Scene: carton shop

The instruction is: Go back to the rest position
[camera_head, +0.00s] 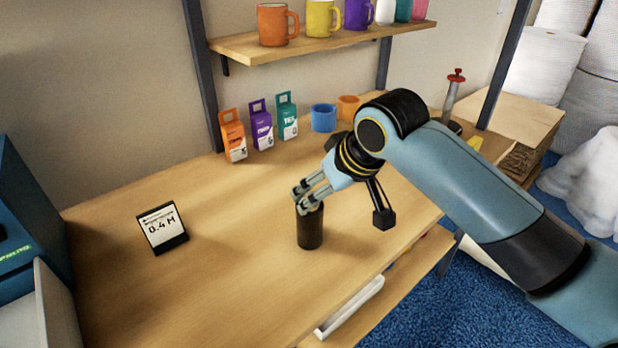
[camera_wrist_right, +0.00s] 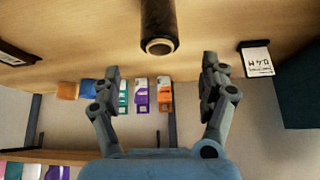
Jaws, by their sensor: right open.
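My right arm reaches in from the right in the head view. Its gripper (camera_head: 307,200) is near the top of a black roll (camera_head: 310,231) that stands upright on the wooden table (camera_head: 240,270). In the right wrist view the gripper (camera_wrist_right: 161,78) has its fingers spread wide with nothing held between them. The black roll (camera_wrist_right: 158,22) shows there beyond the fingertips, with its hollow end facing the camera. I cannot tell from the head view how large the gap to the roll is. My left gripper is in neither view.
A sign reading 0.4 M (camera_head: 163,228) stands on the table's left. Orange (camera_head: 233,137), purple (camera_head: 262,128) and teal (camera_head: 287,118) boxes stand at the back, beside blue (camera_head: 323,118) and orange (camera_head: 348,107) rings. A mug shelf (camera_head: 240,46) hangs above.

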